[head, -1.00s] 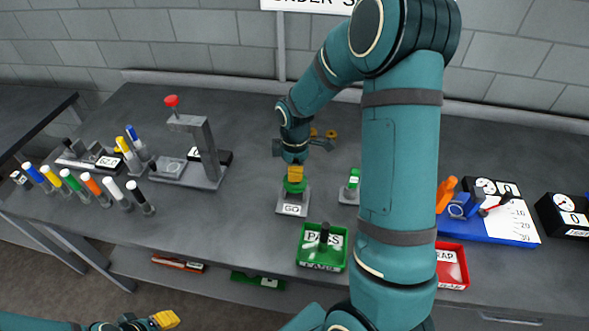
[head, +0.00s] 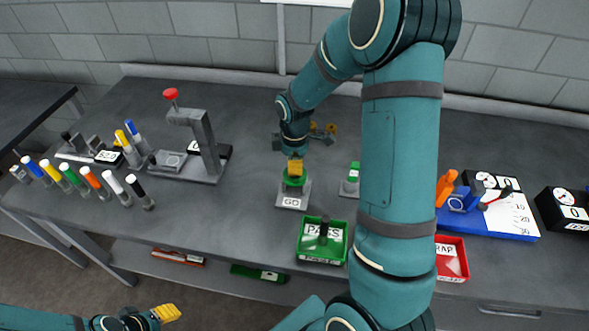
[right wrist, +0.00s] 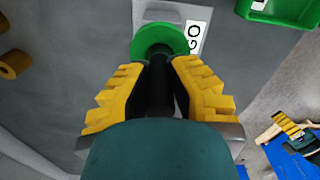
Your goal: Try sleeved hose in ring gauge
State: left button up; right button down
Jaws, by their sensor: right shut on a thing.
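My right gripper (head: 294,168) points down over the ring gauge with a GO label (head: 291,201). In the right wrist view its yellow fingers (right wrist: 160,85) are shut on a black hose (right wrist: 158,90). The hose's far end is at the green ring (right wrist: 158,40); I cannot tell how far it is inside. No sleeve on the hose can be made out. In the head view the hose is hidden by the fingers. My left gripper (head: 166,313) is low at the left, away from the bench; its finger gap cannot be made out.
A green PASS tray (head: 312,254) holding a dark piece stands in front of the gauge. A second green-topped stand (head: 350,185) is right of it, partly behind my arm. A red tray (head: 451,270) is farther right. A grey press (head: 205,150) and several markers (head: 90,180) stand left.

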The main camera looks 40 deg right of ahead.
jog(key=shift+r+p, duration=3.35)
jog(key=shift+r, duration=1.2)
